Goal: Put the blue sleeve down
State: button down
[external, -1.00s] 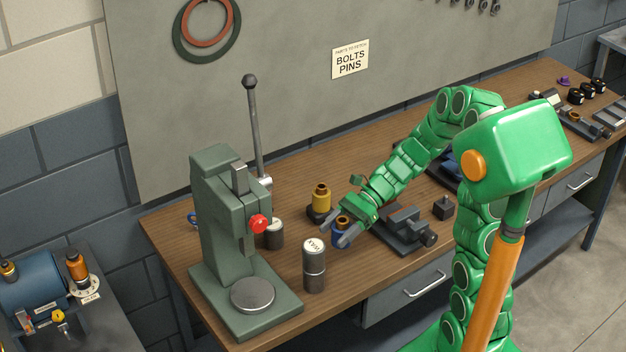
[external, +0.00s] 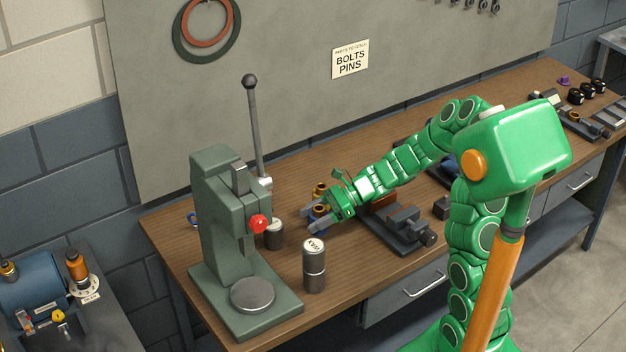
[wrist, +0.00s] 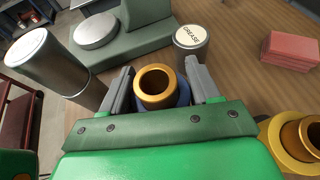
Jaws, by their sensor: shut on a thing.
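The blue sleeve (external: 320,211) has a brass-coloured bore and is held upright between the fingers of my gripper (external: 314,221). In the wrist view its brass rim (wrist: 155,84) faces the camera, and a little of its blue body (wrist: 181,94) shows between the two fingers. My gripper (wrist: 160,88) is shut on it. The fingers hide much of the sleeve in the external view, and I cannot tell whether its bottom touches the wooden bench (external: 215,330).
A yellow flanged part (wrist: 290,135) is close beside my gripper. The dark WAX can (external: 314,268) and GREASE can (external: 274,236) stand ahead, near the green press (external: 215,205). A vise (external: 402,228) is to the right. Bare bench lies between the cans and vise.

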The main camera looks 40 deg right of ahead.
aim_at(314, 234)
jog(key=shift+f, duration=2.95)
jog(key=shift+f, duration=0.1)
jog(key=shift+c, duration=1.2)
grip_release()
jog(key=v, duration=1.2)
jog(key=shift+a, duration=0.1)
jog(key=s+a+r+n+g+h, duration=0.2)
jog(key=s+a+r+n+g, duration=0.15)
jog(key=s+n, duration=0.35)
jog(key=s+a+r+n+g+h, duration=0.25)
jog(key=s+a+r+n, duration=0.25)
jog(key=s, duration=0.4)
jog(key=s+d+r+n+h, duration=0.2)
jog(key=s+d+n+h, duration=0.2)
jog(key=s, duration=0.4)
jog(key=s+d+r+n+h, duration=0.3)
jog(key=s+d+n+h, duration=0.1)
jog(key=s, duration=0.5)
jog(key=shift+d+r+n+t, duration=0.15)
jog(key=shift+d+n+t, duration=0.15)
jog(key=shift+n+t, duration=0.15)
